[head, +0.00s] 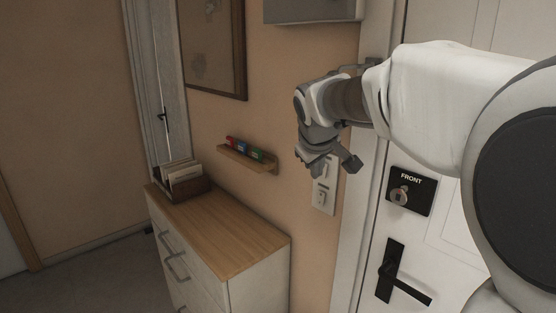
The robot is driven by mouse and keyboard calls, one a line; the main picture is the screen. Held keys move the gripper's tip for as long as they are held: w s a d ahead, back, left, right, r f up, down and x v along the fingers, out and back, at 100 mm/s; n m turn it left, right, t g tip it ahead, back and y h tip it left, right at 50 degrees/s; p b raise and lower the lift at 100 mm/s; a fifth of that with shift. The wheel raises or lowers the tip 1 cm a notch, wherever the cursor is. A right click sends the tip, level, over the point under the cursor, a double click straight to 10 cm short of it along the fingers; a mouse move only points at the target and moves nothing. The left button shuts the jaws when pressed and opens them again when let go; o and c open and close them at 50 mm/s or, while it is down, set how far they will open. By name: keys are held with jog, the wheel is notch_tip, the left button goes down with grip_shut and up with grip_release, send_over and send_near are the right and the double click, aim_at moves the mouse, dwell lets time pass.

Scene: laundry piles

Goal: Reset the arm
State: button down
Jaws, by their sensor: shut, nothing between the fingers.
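My arm reaches in from the right of the head view, bent and raised in front of a white door. My gripper (328,166) hangs at its end, near the middle of the picture, in front of the wall and partly over a white switch plate (324,198). The gripper is shut and holds nothing. Its fingertips are small and dim in this view. I cannot tell whether it touches the wall or the switch plate.
The white door (455,235) has a black handle (405,284) and a lock plate marked FRONT (410,190). A wood-topped cabinet (240,238) stands left, bearing a letter box (183,185). A small shelf (247,160) holds coloured items. Floor (90,280) at lower left is clear.

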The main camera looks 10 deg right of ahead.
jog(key=s+f+m+g+y, duration=0.1)
jog(key=s+f, duration=0.3)
jog(key=s, duration=1.1)
jog(key=s+f+m+g+y, duration=0.1)
jog(key=s+f+m, duration=0.3)
jog(key=s, duration=1)
jog(key=shift+s+a+m, duration=0.3)
jog(key=shift+s+a, duration=0.05)
jog(key=shift+a, duration=0.05)
jog(key=shift+d, duration=0.2)
